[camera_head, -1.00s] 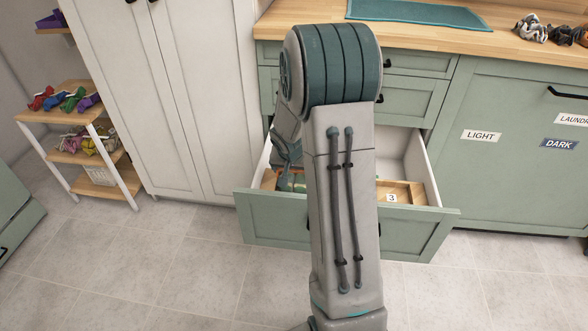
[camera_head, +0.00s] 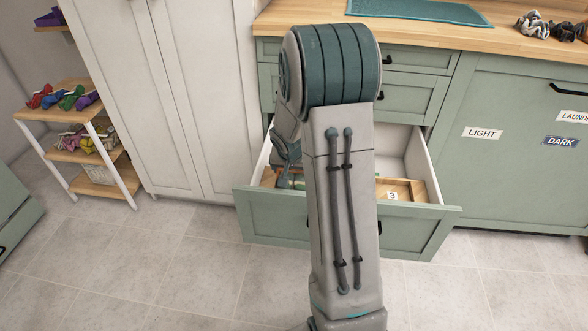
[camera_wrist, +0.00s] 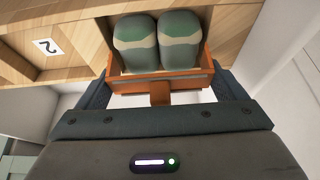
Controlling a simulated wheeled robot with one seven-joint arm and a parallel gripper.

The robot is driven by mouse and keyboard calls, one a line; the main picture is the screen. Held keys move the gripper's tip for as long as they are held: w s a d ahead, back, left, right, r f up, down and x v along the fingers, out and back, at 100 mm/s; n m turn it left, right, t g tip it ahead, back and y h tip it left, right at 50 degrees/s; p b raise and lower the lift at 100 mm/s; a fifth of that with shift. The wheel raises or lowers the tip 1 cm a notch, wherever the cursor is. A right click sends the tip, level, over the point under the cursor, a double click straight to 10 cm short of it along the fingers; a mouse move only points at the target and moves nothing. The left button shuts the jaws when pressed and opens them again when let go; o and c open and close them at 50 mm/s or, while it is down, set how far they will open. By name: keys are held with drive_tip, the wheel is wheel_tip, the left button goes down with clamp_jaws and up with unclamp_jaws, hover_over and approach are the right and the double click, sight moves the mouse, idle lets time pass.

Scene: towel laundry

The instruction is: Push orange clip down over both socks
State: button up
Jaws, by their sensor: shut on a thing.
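Two socks (camera_wrist: 161,42), rolled and banded dark green and tan, stand side by side in the wrist view. The orange clip (camera_wrist: 190,83) is a box-like frame with a tab in front. Its front wall crosses the lower part of both socks, and its side walls flank them. My gripper (camera_wrist: 162,74) is shut on the clip, with one dark finger at each side. The clip's far side is hidden behind the socks. In the head view my arm hides most of the clip and socks; a small green patch shows in the open drawer (camera_head: 274,222).
Wooden dividers (camera_wrist: 85,28) with a label "2" (camera_wrist: 47,47) lie beside the socks. A compartment labelled "3" (camera_head: 392,195) is at the drawer's right. White drawer walls stand close around my gripper. A shelf (camera_head: 80,150) with coloured bundles stands at left.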

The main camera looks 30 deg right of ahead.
sight(294, 178)
drive_tip(key=shift+f+b, duration=1.05)
drive_tip(key=shift+b, duration=0.05)
idle(1.0)
drive_tip(key=shift+s+a+f+b, duration=0.1)
drive_tip(key=shift+s+f+b, duration=0.1)
drive_tip(key=shift+f+b, duration=0.3)
idle(0.4)
drive_tip(key=o, duration=0.7)
drive_tip(key=shift+r, duration=0.15)
drive_tip(key=shift+w+r+p, duration=0.15)
drive_tip(key=shift+r+p, duration=0.85)
drive_tip(key=shift+r, duration=0.05)
drive_tip(key=shift+r+p, duration=1.8)
drive_tip(key=shift+r, duration=0.75)
